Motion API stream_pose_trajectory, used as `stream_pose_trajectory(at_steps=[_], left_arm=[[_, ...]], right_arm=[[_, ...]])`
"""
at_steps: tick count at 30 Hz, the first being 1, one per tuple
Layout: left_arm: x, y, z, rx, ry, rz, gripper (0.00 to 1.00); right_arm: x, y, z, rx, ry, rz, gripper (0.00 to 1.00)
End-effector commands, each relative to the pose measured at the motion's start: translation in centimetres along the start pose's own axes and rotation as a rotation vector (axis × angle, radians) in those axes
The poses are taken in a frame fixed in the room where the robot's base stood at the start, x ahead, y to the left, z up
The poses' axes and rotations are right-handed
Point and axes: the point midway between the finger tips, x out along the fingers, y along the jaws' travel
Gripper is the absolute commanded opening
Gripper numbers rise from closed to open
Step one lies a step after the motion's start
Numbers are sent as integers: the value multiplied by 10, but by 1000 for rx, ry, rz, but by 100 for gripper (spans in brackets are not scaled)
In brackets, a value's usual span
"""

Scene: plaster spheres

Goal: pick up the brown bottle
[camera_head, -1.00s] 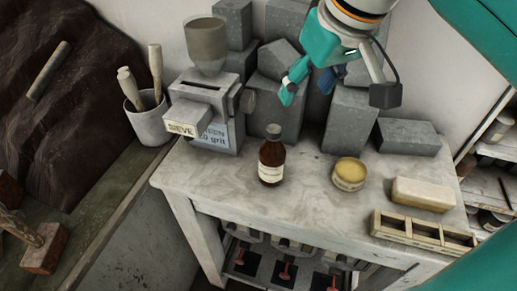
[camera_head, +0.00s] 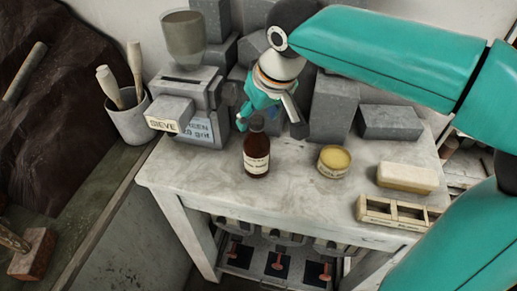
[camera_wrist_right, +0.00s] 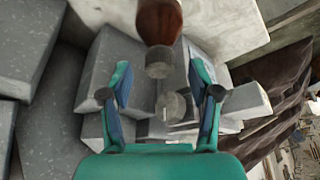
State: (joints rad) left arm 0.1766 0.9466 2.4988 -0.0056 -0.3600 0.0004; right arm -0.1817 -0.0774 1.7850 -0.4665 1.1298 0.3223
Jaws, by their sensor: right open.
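The brown bottle (camera_head: 257,155) with a dark cap and pale label stands upright on the light stone-topped table (camera_head: 205,185). My right gripper (camera_head: 262,118) is just behind and above the bottle in the head view, its near finger close to the cap. In the right wrist view the fingers of this gripper (camera_wrist_right: 160,95) are spread with nothing between them. The bottle (camera_wrist_right: 160,20) shows at the top of that view, its cap pointing toward the fingers and apart from them. My left gripper is in neither view.
A grey sieve machine (camera_head: 185,105) stands left of the bottle. Grey stone blocks (camera_head: 333,105) crowd the back. A yellow tin (camera_head: 333,161), a pale bar (camera_head: 407,177) and a compartment tray (camera_head: 395,212) lie to the right. The table front is clear.

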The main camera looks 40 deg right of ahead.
Motion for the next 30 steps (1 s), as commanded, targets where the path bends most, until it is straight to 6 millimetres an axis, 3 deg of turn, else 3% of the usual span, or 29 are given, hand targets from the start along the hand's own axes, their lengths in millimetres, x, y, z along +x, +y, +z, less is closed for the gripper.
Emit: stream_pose_trajectory(at_steps=[4, 12, 24, 30], left_arm=[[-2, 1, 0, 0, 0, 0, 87], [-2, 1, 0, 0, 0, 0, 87], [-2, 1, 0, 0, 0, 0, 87], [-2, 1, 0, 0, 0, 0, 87]], right_arm=[[17, 0, 0, 0, -3, 1, 62], [20, 0, 0, 0, 1, 0, 62], [20, 0, 0, 0, 1, 0, 0], [20, 0, 0, 0, 1, 0, 0]])
